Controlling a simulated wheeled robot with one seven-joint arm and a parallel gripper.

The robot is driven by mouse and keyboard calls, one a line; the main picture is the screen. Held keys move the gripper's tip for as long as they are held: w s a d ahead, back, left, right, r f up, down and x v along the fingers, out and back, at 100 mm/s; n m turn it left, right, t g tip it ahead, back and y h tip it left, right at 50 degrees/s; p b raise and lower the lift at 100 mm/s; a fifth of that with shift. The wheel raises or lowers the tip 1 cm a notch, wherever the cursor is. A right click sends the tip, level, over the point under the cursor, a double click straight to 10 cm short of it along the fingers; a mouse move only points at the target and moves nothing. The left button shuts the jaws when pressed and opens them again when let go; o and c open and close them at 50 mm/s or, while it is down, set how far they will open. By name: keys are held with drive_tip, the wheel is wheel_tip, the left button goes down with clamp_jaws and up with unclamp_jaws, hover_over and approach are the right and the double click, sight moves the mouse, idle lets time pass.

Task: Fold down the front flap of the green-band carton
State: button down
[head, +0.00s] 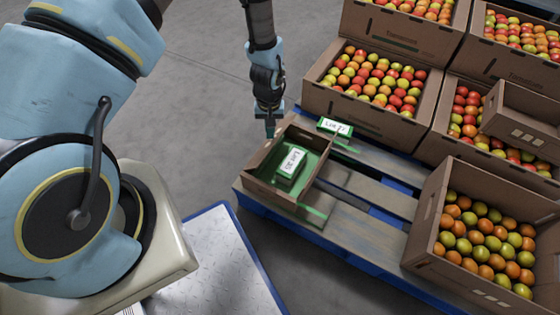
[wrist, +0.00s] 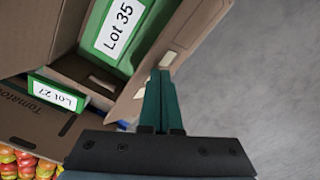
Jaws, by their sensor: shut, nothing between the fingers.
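The small open brown carton (head: 268,192) with a green inside stands on the near left corner of the pallet. A green block (head: 291,165) with a white label lies in it; in the wrist view the block (wrist: 118,32) reads "Lot 35". My gripper (head: 270,132) points down at the carton's far left corner, shut and empty. In the wrist view my closed fingertips (wrist: 161,76) are beside a brown carton panel (wrist: 185,30) with pale marks. I cannot tell whether they touch it, or which panel is the front flap.
A green block (head: 335,126) labelled "Lot 27" sits just behind the carton. Tomato cartons (head: 365,112) stand behind, and another (head: 437,205) at right. The slatted pallet (head: 345,245) has bare boards between. Open floor (head: 190,110) lies left of my gripper.

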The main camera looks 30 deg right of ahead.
drive_tip(key=shift+f, duration=0.15)
drive_tip(key=shift+s+d+f+b, duration=0.45)
drive_tip(key=shift+s+f, duration=0.15)
drive_tip(key=shift+s, duration=0.15)
drive_tip(key=shift+s+d+f+b, duration=0.3)
drive_tip(key=shift+s+d+f, duration=0.1)
drive_tip(key=shift+s+f, duration=0.3)
wheel_tip(320, 180, up, 8)
drive_tip(key=p, duration=0.6)
